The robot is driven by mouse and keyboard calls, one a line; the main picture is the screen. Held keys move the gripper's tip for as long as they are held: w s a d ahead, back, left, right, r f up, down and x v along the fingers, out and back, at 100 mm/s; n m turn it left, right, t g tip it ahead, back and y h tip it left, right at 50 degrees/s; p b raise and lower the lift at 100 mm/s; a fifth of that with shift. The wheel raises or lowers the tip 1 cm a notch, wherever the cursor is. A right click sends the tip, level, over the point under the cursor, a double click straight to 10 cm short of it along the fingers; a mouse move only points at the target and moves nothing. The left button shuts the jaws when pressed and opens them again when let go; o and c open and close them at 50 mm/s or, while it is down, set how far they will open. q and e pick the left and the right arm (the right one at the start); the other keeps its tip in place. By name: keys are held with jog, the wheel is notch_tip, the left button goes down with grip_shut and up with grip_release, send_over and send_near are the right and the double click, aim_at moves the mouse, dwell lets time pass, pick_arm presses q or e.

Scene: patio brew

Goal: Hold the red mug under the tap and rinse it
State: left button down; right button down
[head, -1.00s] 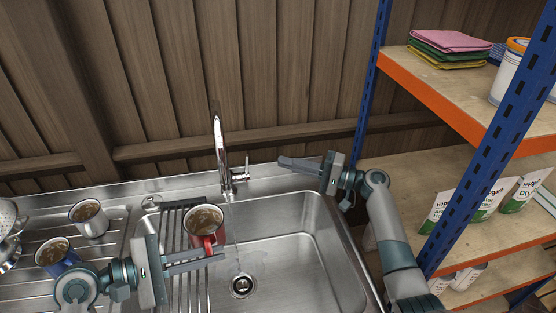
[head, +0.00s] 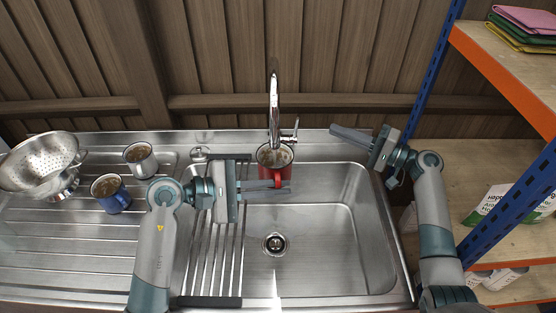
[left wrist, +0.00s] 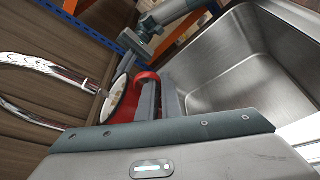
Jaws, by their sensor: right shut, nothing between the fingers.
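The red mug (head: 268,172) is under the spout of the chrome tap (head: 274,108), with brown contents inside. My left gripper (head: 283,186) is shut on its handle and holds it above the back of the sink (head: 330,235). The left wrist view shows the red handle (left wrist: 146,80) between the fingers, the mug tilted in that picture, and the tap (left wrist: 50,82) beside it. My right gripper (head: 338,132) is shut and empty, right of the tap lever (head: 291,136) and apart from it. I cannot make out running water at the mug.
A blue mug (head: 115,203) and a white mug (head: 147,167) stand on the draining board (head: 70,245). A colander (head: 35,165) is at the far left. A slatted rack (head: 215,262) lies over the sink's left side. An orange-edged shelf (head: 500,75) rises at right. The basin's middle is clear.

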jog(key=shift+s, duration=0.1)
jog(key=c, duration=1.8)
grip_release()
jog(key=shift+c, duration=0.2)
jog(key=n+t+h, duration=0.6)
jog(key=n, duration=0.7)
send_near(296, 130)
notch_tip(296, 130, up, 3)
jog(key=s+d, duration=0.1)
jog(key=s, duration=0.1)
pick_arm(q)
jog(key=s+a, duration=0.5)
jog(key=shift+s+a, duration=0.35)
jog(key=shift+s, duration=0.05)
pick_arm(e)
jog(key=shift+w+d+r, duration=0.1)
jog(key=shift+d, duration=0.05)
jog(key=shift+w, duration=0.15)
jog(key=x, duration=1.2)
jog(key=shift+f, duration=0.25)
